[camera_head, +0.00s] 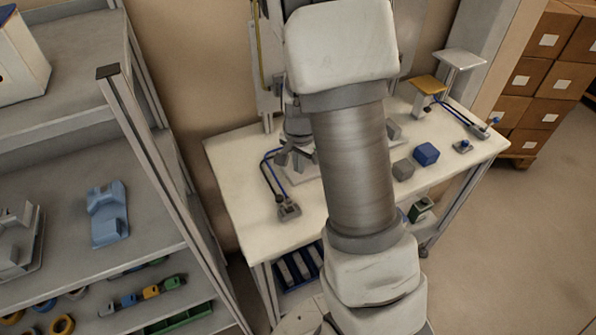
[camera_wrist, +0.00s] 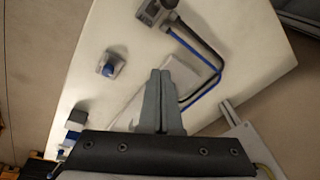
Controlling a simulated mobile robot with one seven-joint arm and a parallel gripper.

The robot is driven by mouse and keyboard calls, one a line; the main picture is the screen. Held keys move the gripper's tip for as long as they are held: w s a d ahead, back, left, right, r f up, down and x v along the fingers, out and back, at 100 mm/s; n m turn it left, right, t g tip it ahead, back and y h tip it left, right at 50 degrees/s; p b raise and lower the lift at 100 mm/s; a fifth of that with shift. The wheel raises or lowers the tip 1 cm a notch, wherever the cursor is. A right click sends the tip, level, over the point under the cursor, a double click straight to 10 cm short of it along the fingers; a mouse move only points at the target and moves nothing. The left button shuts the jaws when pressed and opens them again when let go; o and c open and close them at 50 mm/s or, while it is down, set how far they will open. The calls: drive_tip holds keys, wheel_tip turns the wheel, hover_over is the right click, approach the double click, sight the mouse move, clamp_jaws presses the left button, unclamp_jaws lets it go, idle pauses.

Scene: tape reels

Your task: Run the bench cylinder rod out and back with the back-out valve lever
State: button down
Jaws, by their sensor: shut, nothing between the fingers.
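A grey valve block (camera_head: 288,209) with a blue and a black hose sits at the left front of the white bench (camera_head: 232,170). It also shows at the top of the wrist view (camera_wrist: 157,13). I cannot make out its lever. A second hosed fitting (camera_head: 480,130) with a blue tip lies at the bench's right end. My gripper (camera_head: 290,160) is over the left part of the bench. In the wrist view its fingers (camera_wrist: 161,78) are shut and empty, above a pale plate (camera_wrist: 135,108), apart from the valve block. The cylinder and rod cannot be made out; my arm hides the middle of the bench.
A blue block (camera_head: 427,153) and a grey block (camera_head: 403,169) stand right of my arm. A small blue-knobbed piece (camera_head: 463,146) is farther right. Another blue-topped piece (camera_wrist: 109,66) shows in the wrist view. Shelving (camera_head: 150,130) stands left; cartons (camera_head: 533,75) stand right.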

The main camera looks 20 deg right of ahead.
drive_tip(key=s+a+r, duration=0.2)
drive_tip(key=a+r, duration=0.1)
drive_tip(key=r, duration=0.5)
drive_tip(key=shift+a, duration=0.3)
drive_tip(key=s+a+r+n+t, duration=0.1)
drive_tip(key=s+a+r+n, duration=0.2)
drive_tip(key=s+r+n, duration=0.2)
drive_tip(key=s+a+r+n+t, duration=0.2)
drive_tip(key=s+r+n, duration=0.4)
drive_tip(key=s+r, duration=0.5)
drive_tip(key=shift+s+a+t+y, duration=0.35)
drive_tip(key=shift+s+a, duration=0.3)
drive_tip(key=shift+s, duration=0.55)
idle(0.6)
